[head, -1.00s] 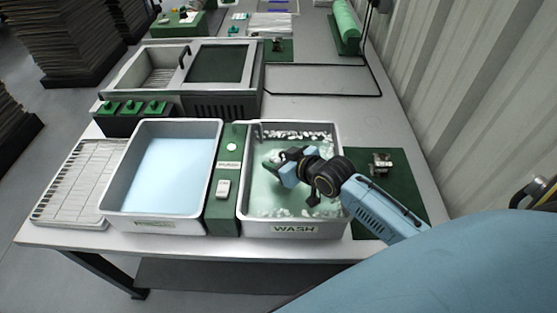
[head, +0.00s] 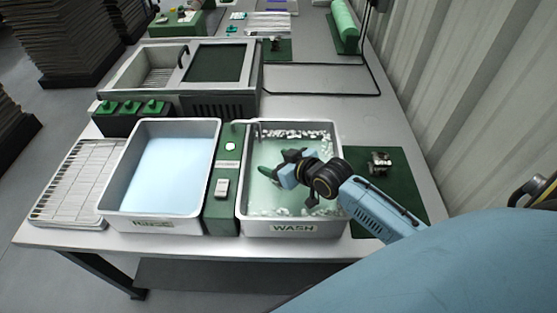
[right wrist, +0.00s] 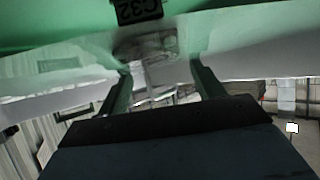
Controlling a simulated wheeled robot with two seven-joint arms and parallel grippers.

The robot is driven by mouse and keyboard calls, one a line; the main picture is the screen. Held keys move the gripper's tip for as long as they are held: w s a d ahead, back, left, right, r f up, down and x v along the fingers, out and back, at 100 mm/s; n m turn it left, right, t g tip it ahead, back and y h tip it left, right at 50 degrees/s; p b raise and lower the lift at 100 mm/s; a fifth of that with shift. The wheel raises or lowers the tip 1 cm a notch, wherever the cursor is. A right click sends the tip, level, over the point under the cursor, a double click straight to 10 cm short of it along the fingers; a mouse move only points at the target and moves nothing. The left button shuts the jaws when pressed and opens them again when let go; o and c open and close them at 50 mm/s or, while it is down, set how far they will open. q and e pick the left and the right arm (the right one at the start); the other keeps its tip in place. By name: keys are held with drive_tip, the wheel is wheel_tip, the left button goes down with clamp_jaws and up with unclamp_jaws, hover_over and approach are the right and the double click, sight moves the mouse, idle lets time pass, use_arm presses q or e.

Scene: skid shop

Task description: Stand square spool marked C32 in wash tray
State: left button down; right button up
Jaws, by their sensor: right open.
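The wash tray (head: 293,229) is a pale grey tub labelled WASH, with green liquid and white foam along its edges. My right gripper (head: 268,173) reaches into it from the right, its green fingers low over the liquid. In the right wrist view the fingers (right wrist: 160,75) are apart. A dark tag reading C32 (right wrist: 138,10) appears upside down at the top. A greyish, blocky, blurred piece (right wrist: 148,45) shows just below the tag, beyond the fingertips; it may be the square spool. I cannot tell whether it stands upright. The head view does not show it clearly. My left gripper is out of view.
A tub of pale blue liquid (head: 117,201) stands left of the wash tray, with a green control strip (head: 224,211) between. A white rack (head: 62,205) lies farther left. A small metallic object (head: 379,163) sits on a green mat (head: 405,190) to the right. Behind is a grey sink unit (head: 225,106).

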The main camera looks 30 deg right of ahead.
drive_tip(key=shift+r, duration=0.2)
drive_tip(key=v, duration=0.1)
drive_tip(key=p+v, duration=0.1)
drive_tip(key=v, duration=0.1)
drive_tip(key=shift+s+r, duration=0.1)
drive_tip(key=shift+r, duration=0.35)
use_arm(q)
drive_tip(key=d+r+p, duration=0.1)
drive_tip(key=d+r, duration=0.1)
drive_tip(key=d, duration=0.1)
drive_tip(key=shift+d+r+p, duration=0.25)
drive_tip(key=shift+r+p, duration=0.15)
use_arm(e)
drive_tip(key=v, duration=0.8)
drive_tip(key=shift+s+r, duration=0.15)
drive_tip(key=shift+s, duration=0.2)
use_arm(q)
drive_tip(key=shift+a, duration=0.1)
